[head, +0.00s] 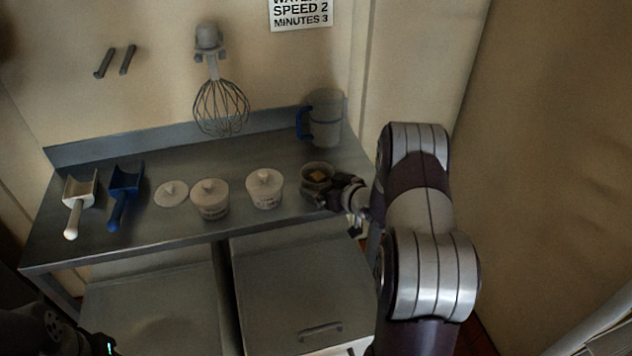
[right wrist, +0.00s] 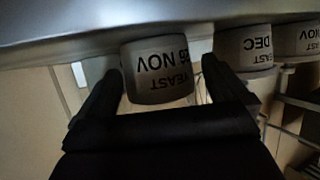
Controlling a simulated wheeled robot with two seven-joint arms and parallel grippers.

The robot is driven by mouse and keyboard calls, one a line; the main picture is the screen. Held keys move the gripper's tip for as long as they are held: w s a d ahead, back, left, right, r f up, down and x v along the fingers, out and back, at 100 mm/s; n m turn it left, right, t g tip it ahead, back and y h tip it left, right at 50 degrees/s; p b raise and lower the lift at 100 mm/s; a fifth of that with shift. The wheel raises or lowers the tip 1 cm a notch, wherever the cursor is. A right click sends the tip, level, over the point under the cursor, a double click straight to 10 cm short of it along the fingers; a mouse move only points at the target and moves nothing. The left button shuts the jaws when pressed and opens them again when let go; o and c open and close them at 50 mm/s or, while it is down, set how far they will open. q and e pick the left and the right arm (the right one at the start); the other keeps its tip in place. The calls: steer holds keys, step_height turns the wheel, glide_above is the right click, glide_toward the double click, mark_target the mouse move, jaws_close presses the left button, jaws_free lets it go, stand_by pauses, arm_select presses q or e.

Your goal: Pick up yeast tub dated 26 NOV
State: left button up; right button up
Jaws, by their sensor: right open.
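The yeast tub dated 26 NOV (right wrist: 158,72) shows upside down in the right wrist view, with its label facing my gripper. In the head view it is the rightmost tub (head: 316,171), lidless, with a tan block inside, standing on the steel table. My right gripper (head: 326,190) is open. Its two fingers (right wrist: 160,80) lie one on each side of the tub; whether they touch it I cannot tell. A second tub with a DEC label (right wrist: 246,50) stands beside it. My left gripper is not in view; only a dark part of mine shows at the lower left.
Two lidded tubs (head: 264,189) (head: 210,199) and a loose lid (head: 172,193) lie left of the open tub. A blue scoop (head: 124,190) and white scoop (head: 79,197) are at the table's left. A blue-handled jug (head: 325,118) stands behind. A whisk (head: 220,107) hangs above.

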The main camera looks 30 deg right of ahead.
mark_target(317, 181)
steer(key=x, duration=0.4)
steer(key=shift+s+d+f, duration=0.1)
steer(key=shift+d, duration=0.1)
steer(key=shift+s, duration=0.1)
steer(key=c, duration=0.9)
